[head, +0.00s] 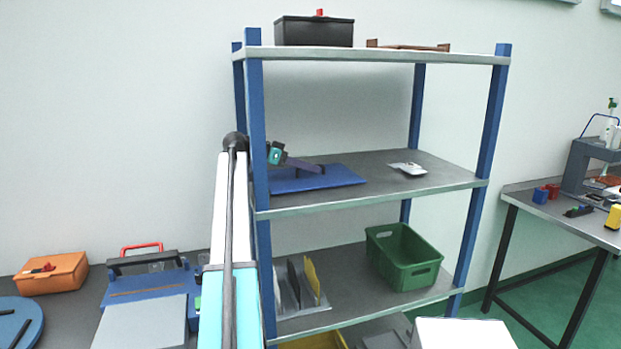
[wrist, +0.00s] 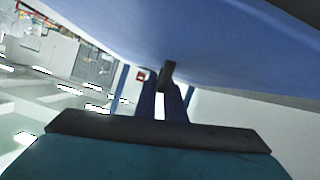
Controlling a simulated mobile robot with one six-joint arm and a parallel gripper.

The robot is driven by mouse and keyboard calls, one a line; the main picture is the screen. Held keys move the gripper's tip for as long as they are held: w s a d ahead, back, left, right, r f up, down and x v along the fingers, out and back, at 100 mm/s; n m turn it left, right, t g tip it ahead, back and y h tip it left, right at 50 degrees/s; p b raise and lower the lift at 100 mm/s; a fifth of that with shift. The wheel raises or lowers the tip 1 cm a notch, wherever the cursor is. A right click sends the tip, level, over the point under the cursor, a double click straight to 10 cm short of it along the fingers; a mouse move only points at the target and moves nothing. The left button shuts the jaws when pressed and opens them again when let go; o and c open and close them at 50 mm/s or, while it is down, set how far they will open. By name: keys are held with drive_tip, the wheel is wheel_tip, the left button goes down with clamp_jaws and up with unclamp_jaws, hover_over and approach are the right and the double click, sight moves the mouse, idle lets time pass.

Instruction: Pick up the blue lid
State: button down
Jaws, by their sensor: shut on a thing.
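The blue lid (head: 335,178) is a flat blue panel with a dark raised handle, at the left of the shelf rack's middle board in the head view. In the wrist view its blue face (wrist: 235,45) fills the top. My gripper (head: 312,167) reaches in from the left and is shut on the lid's handle; the fingers (wrist: 167,88) meet at the dark handle in the wrist view. The lid looks level, at or just above the board; I cannot tell whether a gap lies under it. Part of the handle is hidden by the fingers.
A small white item (head: 408,168) lies right of the lid on the middle board (head: 425,185). The top board (head: 380,56) hangs above, and a blue post (head: 257,130) stands close to my arm. A green basket (head: 403,257) sits below.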

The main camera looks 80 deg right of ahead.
drive_tip(key=shift+r, duration=0.15)
wheel_tip(320, 180, up, 8)
drive_tip(key=shift+r+b, duration=0.15)
drive_tip(key=shift+b, duration=0.45)
drive_tip(key=shift+r+p, duration=0.4)
drive_tip(key=shift+r, duration=0.3)
